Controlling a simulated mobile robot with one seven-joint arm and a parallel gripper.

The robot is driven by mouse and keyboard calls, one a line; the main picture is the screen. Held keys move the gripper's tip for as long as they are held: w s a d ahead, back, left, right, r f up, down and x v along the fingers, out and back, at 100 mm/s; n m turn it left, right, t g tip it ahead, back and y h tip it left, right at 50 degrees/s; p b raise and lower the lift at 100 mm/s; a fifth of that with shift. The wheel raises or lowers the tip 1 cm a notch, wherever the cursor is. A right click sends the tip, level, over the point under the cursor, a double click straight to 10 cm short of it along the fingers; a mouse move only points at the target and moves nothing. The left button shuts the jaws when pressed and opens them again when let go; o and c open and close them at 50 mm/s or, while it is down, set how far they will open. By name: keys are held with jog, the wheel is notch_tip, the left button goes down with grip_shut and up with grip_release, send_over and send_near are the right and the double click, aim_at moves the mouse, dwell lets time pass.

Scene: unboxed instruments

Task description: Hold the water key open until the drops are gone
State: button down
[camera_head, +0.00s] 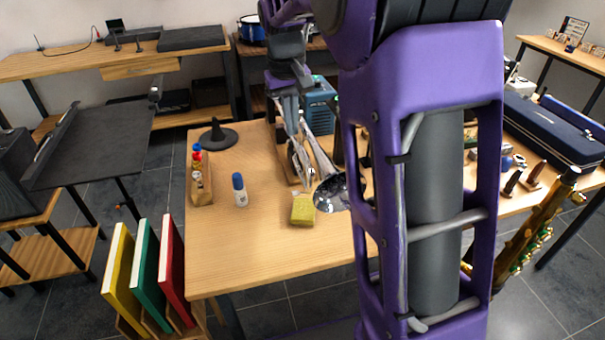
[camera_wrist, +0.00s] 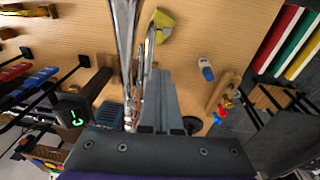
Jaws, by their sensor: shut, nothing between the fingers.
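A silver trumpet-like instrument (camera_head: 330,192) is on the wooden table, its bell towards the front. It also shows in the wrist view as long shiny tubing (camera_wrist: 128,42). My gripper (camera_head: 293,128) points down beside the tubing. In the wrist view my gripper (camera_wrist: 159,74) has its fingers together, close along the right side of the tubing; I cannot tell whether they touch it. The water key and any drops are too small or hidden to make out. A yellow sponge-like block (camera_head: 302,211) lies beside the bell, and it shows in the wrist view (camera_wrist: 163,20).
A white bottle with a blue cap (camera_head: 240,190), a wooden rack of small bottles (camera_head: 201,190) and a black cone stand (camera_head: 218,137) are left of the instrument. A teal box (camera_head: 319,104) stands behind. The table's front left is clear. My arm hides the middle right.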

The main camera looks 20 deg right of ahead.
aim_at(295, 193)
jog(key=shift+s+f+m+g+y, duration=0.35)
jog(key=shift+s+f+g, duration=0.25)
jog(key=shift+s+f, duration=0.25)
notch_tip(295, 193, down, 14)
jog(key=b, duration=0.2)
jog(key=shift+w+b, duration=0.1)
jog(key=shift+b, duration=0.3)
jog(key=shift+a+f, duration=0.1)
jog(key=shift+f, duration=0.2)
dwell(0.6)
jog(key=shift+r, duration=0.1)
dwell(2.6)
jog(key=shift+r+p, duration=0.7)
jog(key=shift+p, duration=0.05)
